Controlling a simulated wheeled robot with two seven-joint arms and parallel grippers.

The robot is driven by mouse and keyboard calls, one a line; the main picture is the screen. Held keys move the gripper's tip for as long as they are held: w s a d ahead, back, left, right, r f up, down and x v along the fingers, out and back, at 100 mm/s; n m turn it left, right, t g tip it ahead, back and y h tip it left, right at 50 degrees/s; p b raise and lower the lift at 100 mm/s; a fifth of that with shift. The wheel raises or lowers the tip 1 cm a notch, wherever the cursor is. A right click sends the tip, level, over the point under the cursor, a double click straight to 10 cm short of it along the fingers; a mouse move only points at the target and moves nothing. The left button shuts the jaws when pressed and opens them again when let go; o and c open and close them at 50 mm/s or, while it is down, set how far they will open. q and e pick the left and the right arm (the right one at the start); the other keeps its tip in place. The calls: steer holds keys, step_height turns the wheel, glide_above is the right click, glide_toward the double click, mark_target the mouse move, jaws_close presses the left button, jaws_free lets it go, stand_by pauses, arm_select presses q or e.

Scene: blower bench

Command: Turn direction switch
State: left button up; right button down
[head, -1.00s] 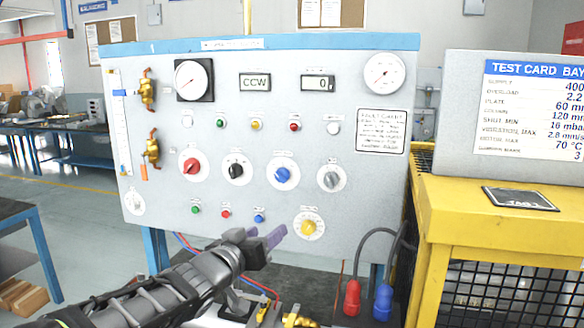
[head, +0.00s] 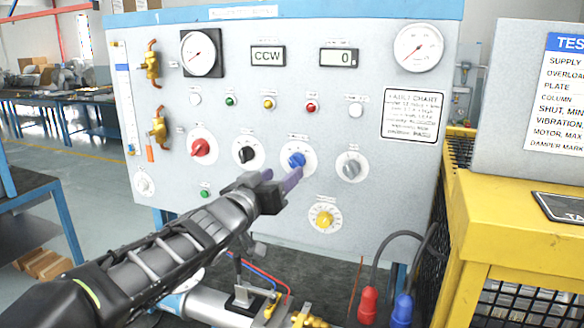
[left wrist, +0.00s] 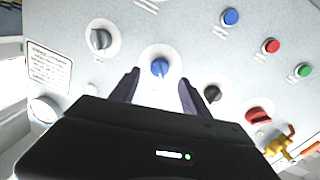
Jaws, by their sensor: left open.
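The panel's middle knob row has a red knob (head: 200,147), a black knob (head: 245,153), a blue knob (head: 297,160) and a grey knob (head: 351,167). Their labels are too small to read, so I cannot tell which is the direction switch. A display (head: 268,56) reads CCW. My left gripper (head: 282,178) is open just in front of and below the blue knob. In the left wrist view the blue knob (left wrist: 160,67) shows between the open fingertips (left wrist: 158,78); I cannot tell whether they reach around it. My right gripper is out of view.
A yellow dial (head: 324,218) sits below the blue knob. Gauges, lamps and brass valves (head: 159,128) share the panel. A yellow cage stand (head: 510,240) with a test card stands at right. Red and blue plugs (head: 368,304) with dark cables are at the lower right.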

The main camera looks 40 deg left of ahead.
mark_target(293, 166)
arm_select(q)
steer(key=x, duration=0.6)
steer(key=shift+c, duration=0.3)
jaws_close()
